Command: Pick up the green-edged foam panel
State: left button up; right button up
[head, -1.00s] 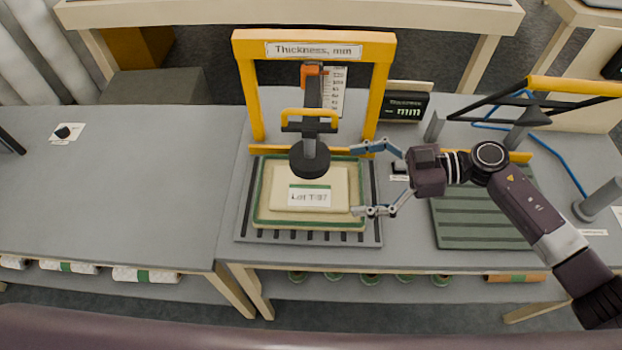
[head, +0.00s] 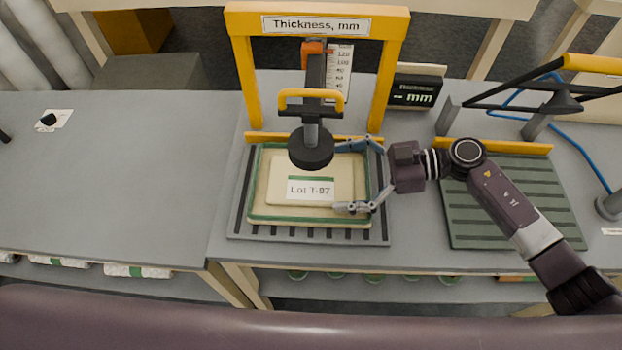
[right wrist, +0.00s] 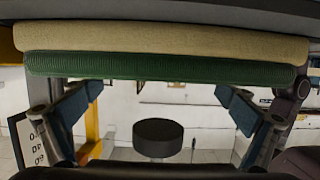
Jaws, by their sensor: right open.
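The green-edged foam panel (head: 290,212) is cream with a green border and lies flat on the slotted grey plate of the thickness gauge (head: 236,225). A smaller cream layer with a "Lot T-97" label (head: 310,189) lies on its top. My right gripper (head: 340,178) is open at the panel's right side, its two fingers reaching over or beside the right part; exact contact cannot be told. In the right wrist view, the panel's green edge (right wrist: 160,68) runs across above the open fingers. My left gripper is not in view.
The gauge's black round foot (head: 311,150) hangs over the panel's back part, under a yellow frame (head: 320,12). A display (head: 412,90) stands behind right. A ribbed green mat (head: 510,205) lies to the right. The left table (head: 110,180) is mostly clear.

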aim_at(322, 179)
jog(key=x, duration=0.3)
jog(key=shift+a+f+p, duration=0.1)
jog(key=shift+a+p, duration=0.2)
jog(key=c, duration=0.9)
jog(key=shift+r, duration=0.9)
jog(key=shift+d+r+b, duration=0.45)
jog(key=shift+d+r, duration=0.05)
jog(key=shift+r, duration=0.25)
jog(key=d+b, duration=0.4)
jog(key=d, duration=1.3)
jog(key=shift+r, duration=0.1)
jog(key=shift+d, duration=0.1)
jog(key=shift+d, duration=0.1)
